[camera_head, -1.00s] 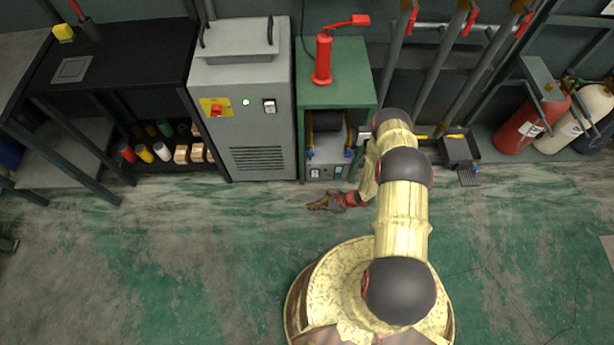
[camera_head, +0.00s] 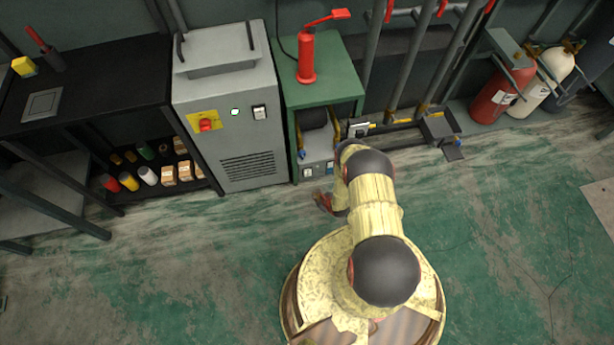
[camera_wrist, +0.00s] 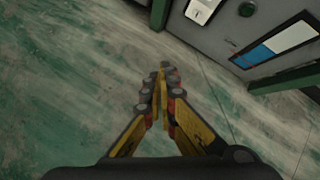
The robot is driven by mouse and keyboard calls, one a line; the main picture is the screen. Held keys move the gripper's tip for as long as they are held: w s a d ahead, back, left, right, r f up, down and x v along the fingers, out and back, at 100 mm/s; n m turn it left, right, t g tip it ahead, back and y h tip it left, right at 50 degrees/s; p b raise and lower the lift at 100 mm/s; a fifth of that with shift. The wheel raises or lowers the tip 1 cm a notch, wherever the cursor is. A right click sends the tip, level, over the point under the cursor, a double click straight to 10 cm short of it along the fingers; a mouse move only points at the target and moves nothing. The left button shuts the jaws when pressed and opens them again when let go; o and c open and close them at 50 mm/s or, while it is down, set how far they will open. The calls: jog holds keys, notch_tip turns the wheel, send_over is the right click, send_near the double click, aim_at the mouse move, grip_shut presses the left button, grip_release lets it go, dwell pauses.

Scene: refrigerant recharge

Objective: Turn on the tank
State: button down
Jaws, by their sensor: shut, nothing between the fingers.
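A dark cylinder (camera_head: 314,117), perhaps the tank, lies inside the green cabinet (camera_head: 322,75). Below it is a grey control panel (camera_head: 317,170) with small switches. In the wrist view the panel (camera_wrist: 228,42) shows at the upper right, with a white switch (camera_wrist: 201,10), a dark green round button or lamp (camera_wrist: 247,9) and a blue-and-white display (camera_wrist: 276,45). My gripper (camera_wrist: 163,67) is shut and empty, over the floor and apart from the panel. In the head view it is low in front of the cabinet, partly hidden by my arm.
A grey machine (camera_head: 229,105) with a red knob (camera_head: 205,125) and a lit green lamp (camera_head: 235,112) stands left of the cabinet. A red gas cylinder (camera_head: 501,95) and a cream one (camera_head: 543,80) stand at the right. The floor around my base is open.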

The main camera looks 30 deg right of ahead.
aim_at(308, 173)
jog(key=shift+w, duration=0.1)
jog(key=w+d+f+b, duration=0.1)
jog(key=w+d+b, duration=0.1)
jog(key=w, duration=0.6)
jog(key=shift+d, duration=0.2)
jog(key=shift+w+f, duration=0.1)
jog(key=shift+w, duration=0.05)
dwell(1.4)
jog(key=shift+w+d, duration=0.1)
jog(key=shift+w, duration=0.2)
jog(key=shift+w+d, duration=0.1)
jog(key=shift+w, duration=0.3)
dwell(0.6)
jog(key=shift+s+f, duration=0.1)
jog(key=shift+s+a, duration=0.2)
jog(key=shift+s, duration=0.5)
jog(key=shift+s, duration=0.15)
